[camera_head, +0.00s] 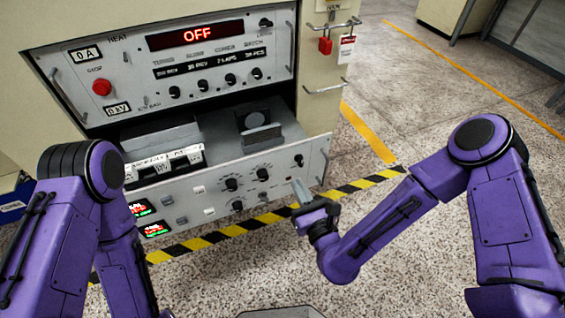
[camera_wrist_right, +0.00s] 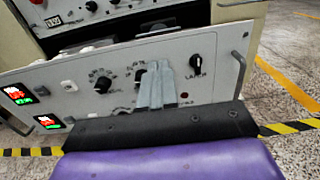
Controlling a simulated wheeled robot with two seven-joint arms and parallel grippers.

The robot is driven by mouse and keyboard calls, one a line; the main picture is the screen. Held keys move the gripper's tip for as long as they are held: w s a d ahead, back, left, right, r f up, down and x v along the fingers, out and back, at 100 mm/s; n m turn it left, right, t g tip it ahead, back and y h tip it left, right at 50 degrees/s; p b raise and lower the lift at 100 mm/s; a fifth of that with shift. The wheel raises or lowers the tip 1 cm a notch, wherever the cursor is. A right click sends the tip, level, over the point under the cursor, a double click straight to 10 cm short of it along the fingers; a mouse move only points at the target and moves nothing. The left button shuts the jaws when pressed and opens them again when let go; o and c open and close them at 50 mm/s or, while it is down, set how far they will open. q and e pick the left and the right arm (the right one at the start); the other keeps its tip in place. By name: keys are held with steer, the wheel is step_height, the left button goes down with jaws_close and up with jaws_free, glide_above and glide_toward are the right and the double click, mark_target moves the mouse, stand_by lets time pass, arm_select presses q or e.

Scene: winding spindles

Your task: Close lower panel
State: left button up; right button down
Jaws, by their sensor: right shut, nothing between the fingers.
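The lower panel (camera_head: 208,193) is the grey front of a drawer that stands pulled out of the machine, with knobs, switches and small lit displays. Its open top shows boxes and a dark round part inside. The right wrist view shows the panel front (camera_wrist_right: 60,80) close ahead, with a handle (camera_wrist_right: 239,75) at its right end. My right gripper (camera_head: 297,188) is shut and empty, in front of the panel's right part. Its fingers (camera_wrist_right: 157,86) point at the panel face; I cannot tell whether they touch. My left arm (camera_head: 82,215) covers the panel's left end; its gripper is out of view.
The upper panel (camera_head: 190,62) with the red OFF display and a red button (camera_head: 102,87) sits above the drawer. A red padlock (camera_head: 325,45) and a tag hang at the cabinet's right. Yellow-black tape (camera_head: 270,217) marks the floor. The floor to the right is clear.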

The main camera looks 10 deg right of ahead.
mark_target(279, 149)
steer(key=b+x, duration=0.1)
steer(key=x, duration=0.9)
steer(key=shift+w+f, duration=0.15)
steer(key=shift+w+a, duration=0.2)
steer(key=shift+w, duration=0.35)
steer(key=shift+w, duration=0.1)
